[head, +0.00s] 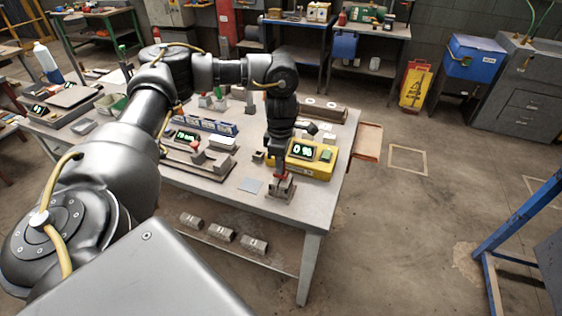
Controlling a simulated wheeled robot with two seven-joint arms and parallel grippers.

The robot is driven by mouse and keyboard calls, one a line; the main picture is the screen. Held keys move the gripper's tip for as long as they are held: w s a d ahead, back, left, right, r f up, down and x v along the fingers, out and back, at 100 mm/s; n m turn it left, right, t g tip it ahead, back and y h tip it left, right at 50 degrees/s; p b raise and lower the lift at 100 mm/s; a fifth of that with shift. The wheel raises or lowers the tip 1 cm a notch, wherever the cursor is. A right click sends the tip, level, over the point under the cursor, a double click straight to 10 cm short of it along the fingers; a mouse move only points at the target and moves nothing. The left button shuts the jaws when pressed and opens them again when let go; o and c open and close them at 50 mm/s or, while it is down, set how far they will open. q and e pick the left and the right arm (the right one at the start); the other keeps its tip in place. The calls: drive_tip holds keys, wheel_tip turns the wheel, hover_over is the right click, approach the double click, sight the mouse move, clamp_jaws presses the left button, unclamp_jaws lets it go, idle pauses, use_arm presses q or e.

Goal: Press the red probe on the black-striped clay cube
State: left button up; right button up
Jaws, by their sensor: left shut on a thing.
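My left gripper (279,166) points straight down over the front right part of the grey table (225,188). It is shut on the red probe (280,177), of which only a small red part shows below the fingers. Directly under the probe is a small grey-brown block (282,190) near the table's front edge. It looks like the clay cube, but its stripes are too small to make out clearly. The probe tip is at or just above the block; I cannot tell whether they touch. My right gripper is not in view.
A yellow device (315,172) with a green display stands just right of the gripper. Meters and blocks fill the table's left and back. Several hollow bricks (222,234) lie on the lower shelf.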

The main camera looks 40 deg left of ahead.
use_arm(q)
drive_tip(key=shift+f, duration=0.45)
idle(0.4)
idle(0.6)
drive_tip(key=shift+f, duration=0.1)
idle(0.8)
wheel_tip(320, 180, up, 7)
drive_tip(key=p, duration=0.7)
idle(0.5)
idle(1.3)
